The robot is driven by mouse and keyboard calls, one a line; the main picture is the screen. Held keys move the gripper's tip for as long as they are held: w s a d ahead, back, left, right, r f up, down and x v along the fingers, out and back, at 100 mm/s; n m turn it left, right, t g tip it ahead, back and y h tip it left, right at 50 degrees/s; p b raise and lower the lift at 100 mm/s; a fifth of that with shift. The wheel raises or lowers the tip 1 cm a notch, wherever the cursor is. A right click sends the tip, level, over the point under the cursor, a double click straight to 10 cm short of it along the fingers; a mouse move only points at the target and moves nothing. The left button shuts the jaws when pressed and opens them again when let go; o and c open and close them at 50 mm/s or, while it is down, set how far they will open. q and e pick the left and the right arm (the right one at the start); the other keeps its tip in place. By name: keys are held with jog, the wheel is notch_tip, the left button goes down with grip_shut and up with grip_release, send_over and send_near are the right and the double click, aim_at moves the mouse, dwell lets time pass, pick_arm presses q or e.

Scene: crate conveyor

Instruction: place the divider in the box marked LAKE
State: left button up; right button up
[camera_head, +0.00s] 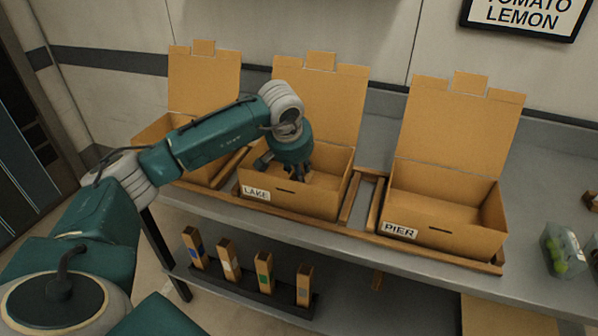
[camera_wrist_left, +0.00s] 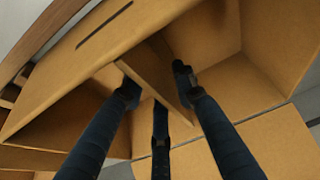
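The LAKE box (camera_head: 322,207) is an open cardboard box with its lid raised, in the middle of three in the head view. My left gripper (camera_head: 284,172) reaches down into it. In the left wrist view its dark fingers (camera_wrist_left: 157,88) stand apart around a tan panel, the divider (camera_wrist_left: 150,72). The divider is inside the box, slanted in the picture, with fingers on either side close to it. Whether its lower edge rests on the floor of the box is hidden. My right gripper is not in view.
The PIER box (camera_head: 447,224) stands open to the right and another open box (camera_head: 160,129) to the left. A low wooden frame (camera_head: 360,204) surrounds them on the grey counter (camera_head: 545,180). A rack below holds several colour-marked upright pieces (camera_head: 264,273). Clear containers (camera_head: 562,250) sit far right.

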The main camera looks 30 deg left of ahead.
pick_arm(q)
jog(key=shift+r, duration=0.2)
jog(key=v, duration=1.2)
jog(key=shift+b, duration=0.45)
jog(key=shift+s+f, duration=0.1)
